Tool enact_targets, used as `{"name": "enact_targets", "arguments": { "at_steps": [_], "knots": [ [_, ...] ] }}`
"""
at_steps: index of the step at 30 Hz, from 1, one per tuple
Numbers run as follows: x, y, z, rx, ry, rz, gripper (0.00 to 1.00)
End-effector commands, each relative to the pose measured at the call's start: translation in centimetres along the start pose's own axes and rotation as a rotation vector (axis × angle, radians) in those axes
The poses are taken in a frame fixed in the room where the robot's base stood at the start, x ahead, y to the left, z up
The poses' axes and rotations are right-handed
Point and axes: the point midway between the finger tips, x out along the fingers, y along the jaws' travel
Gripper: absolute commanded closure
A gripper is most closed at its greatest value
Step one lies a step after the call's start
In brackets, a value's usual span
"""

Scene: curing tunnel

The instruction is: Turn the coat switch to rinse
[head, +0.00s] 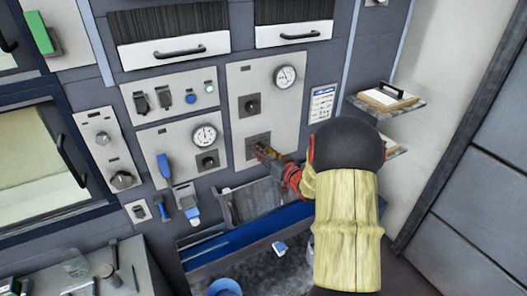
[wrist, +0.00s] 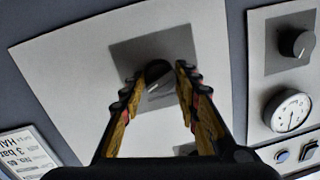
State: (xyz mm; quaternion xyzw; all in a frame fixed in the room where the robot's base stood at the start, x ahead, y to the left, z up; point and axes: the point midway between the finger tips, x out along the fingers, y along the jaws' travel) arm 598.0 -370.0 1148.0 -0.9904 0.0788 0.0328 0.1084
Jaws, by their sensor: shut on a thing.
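The switch in my gripper is a dark rotary knob with a pale pointer mark, on a dark square plate (head: 257,139) low on a tall light-grey panel. In the wrist view the knob (wrist: 158,75) sits between the two finger tips, its pointer line slanted. My gripper (head: 264,152) reaches this plate from the lower right; in the wrist view my gripper (wrist: 166,76) has its yellow-and-black fingers on either side of the knob, shut on it. In the head view the fingers mostly hide the knob. Its position lettering is not readable.
Above on the same panel are another dark knob (head: 252,105) and a round gauge (head: 285,77). Left is a panel with a gauge (head: 205,135) and knob (head: 208,160). Below stands a grey holder (head: 250,201) over a blue-edged trough. A placard (head: 323,103) and shelves are right.

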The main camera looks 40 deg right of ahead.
Motion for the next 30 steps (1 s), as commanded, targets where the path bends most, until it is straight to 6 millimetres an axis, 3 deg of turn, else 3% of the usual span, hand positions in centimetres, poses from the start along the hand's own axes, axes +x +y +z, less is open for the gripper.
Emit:
{"name": "enact_targets", "arguments": {
  "at_steps": [5,6,15,25,30],
  "knots": [
    [0.0,0.0,0.1,0.000,-0.002,0.001,0.94],
    [0.0,0.0,0.1,0.000,-0.002,0.001,0.67],
    [0.0,0.0,0.1,-0.001,-0.001,0.000,0.50],
    [-0.2,0.0,0.0,-0.001,-0.001,0.001,0.50],
    [-2.1,0.1,-0.1,-0.001,0.000,0.004,0.50]
  ]
}}
